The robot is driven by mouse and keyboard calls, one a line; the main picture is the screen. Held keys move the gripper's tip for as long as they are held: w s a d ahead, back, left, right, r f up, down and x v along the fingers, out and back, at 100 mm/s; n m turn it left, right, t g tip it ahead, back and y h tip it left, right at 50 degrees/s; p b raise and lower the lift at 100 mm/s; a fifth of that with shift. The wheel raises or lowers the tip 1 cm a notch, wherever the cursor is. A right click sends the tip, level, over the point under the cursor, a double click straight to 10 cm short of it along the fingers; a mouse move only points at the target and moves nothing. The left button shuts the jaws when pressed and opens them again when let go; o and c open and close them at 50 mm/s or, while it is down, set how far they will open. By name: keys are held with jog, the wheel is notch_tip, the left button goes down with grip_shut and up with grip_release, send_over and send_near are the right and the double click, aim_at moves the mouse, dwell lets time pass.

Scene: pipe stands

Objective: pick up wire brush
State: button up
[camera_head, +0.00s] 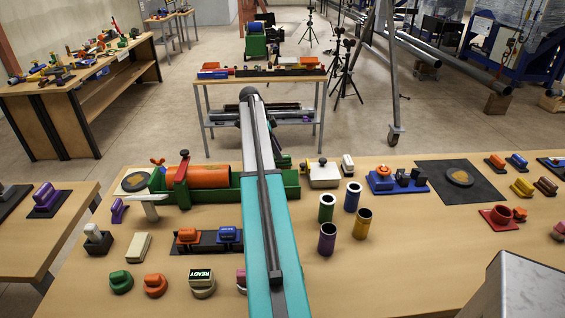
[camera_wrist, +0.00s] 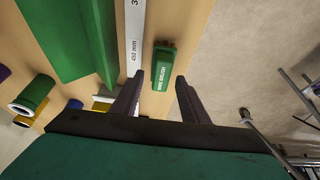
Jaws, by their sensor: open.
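The wire brush (camera_wrist: 164,70) is a small green block with white lettering reading "WIRE BRUSH", seen in the wrist view on the wooden table top near its edge. My gripper (camera_wrist: 159,80) is open, with its two dark fingers apart and the brush showing between and beyond their tips. Nothing is held. Whether the fingertips are level with the brush or above it, I cannot tell. In the head view my arm runs up the middle and I cannot make out the brush there.
A white strip marked 450 mm (camera_wrist: 135,35) lies just left of the brush. A large green fixture (camera_wrist: 70,35) is further left, with a green tube (camera_wrist: 34,95) below it.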

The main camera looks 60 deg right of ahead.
aim_at(282, 162)
dwell(0.3)
jog(key=shift+p+x, duration=0.9)
jog(key=shift+x, duration=0.35)
jog(key=shift+p+x, duration=0.35)
jog(key=shift+x, duration=1)
jog(key=shift+w, duration=0.15)
jog(key=shift+d, duration=0.1)
jog(key=c, duration=0.9)
